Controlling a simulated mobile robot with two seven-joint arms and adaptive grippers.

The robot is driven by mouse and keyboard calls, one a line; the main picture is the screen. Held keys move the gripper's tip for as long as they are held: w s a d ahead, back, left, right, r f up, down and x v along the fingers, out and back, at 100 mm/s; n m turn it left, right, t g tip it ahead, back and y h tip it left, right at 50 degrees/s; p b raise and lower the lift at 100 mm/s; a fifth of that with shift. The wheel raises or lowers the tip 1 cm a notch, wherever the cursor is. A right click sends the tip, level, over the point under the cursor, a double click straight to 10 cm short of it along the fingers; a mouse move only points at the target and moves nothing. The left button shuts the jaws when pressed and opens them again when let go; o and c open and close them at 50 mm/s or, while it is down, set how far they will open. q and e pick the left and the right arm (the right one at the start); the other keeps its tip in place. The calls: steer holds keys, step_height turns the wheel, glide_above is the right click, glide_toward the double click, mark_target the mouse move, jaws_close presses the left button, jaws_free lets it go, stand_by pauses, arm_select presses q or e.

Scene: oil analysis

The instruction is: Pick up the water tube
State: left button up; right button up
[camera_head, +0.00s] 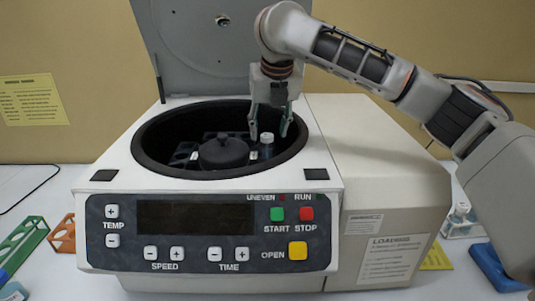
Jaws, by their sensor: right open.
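An open centrifuge (320,180) stands in the middle, with a dark bowl and a black rotor knob (224,152) inside. A tube with a pale top (266,146) stands upright in the rotor, right of the knob; I cannot tell whether it holds water. My right gripper (270,134) reaches down into the bowl from above. Its fingers are apart, one on each side above the tube's top, and nothing is held. I cannot tell whether they touch the tube. The tube's lower part is hidden in the rotor. My left gripper is not in view.
The lid (215,45) stands raised behind the bowl, left of my right arm. The bowl's rim (140,150) surrounds the gripper. A green rack (22,243) and an orange rack (63,235) lie left; a white rack with tubes (460,222) and a blue object (495,268) lie right.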

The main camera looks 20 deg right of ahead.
mark_target(268, 136)
steer(key=x, duration=0.4)
steer(key=shift+f, duration=0.15)
steer(key=shift+s, duration=0.1)
steer(key=shift+c, duration=0.4)
steer(key=shift+a, duration=0.1)
steer(key=c, duration=1.1)
step_height(268, 136, up, 20)
